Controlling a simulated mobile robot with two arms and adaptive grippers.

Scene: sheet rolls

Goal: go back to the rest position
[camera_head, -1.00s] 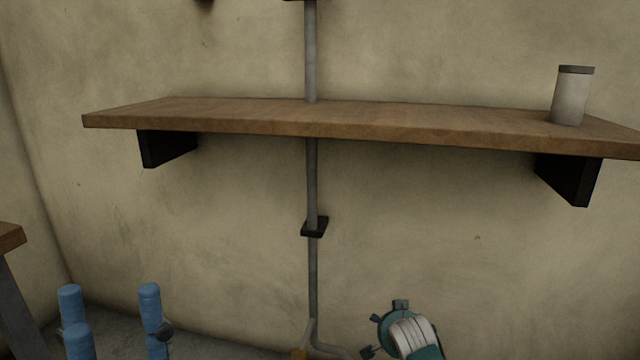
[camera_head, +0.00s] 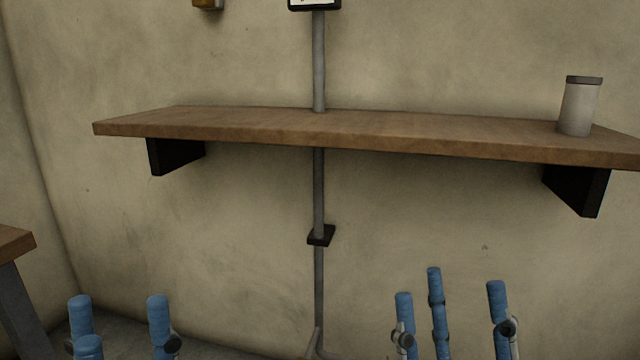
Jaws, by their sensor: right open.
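My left gripper (camera_head: 118,325) is at the bottom left of the head view. Its blue fingers point up and stand apart, with nothing seen between them. My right gripper (camera_head: 448,305) is at the bottom, right of the middle. Its blue fingers also point up, spread apart and empty. Both grippers appear below the wooden shelf (camera_head: 330,128) in the picture. The palms and wrists of both are cut off by the bottom edge.
A pale can with a grey lid (camera_head: 578,110) stands on the shelf's right end. Black brackets (camera_head: 175,155) support the shelf. A grey vertical pipe (camera_head: 319,200) runs along the wall. A wooden table edge (camera_head: 14,242) shows at the left. The shelf's middle is clear.

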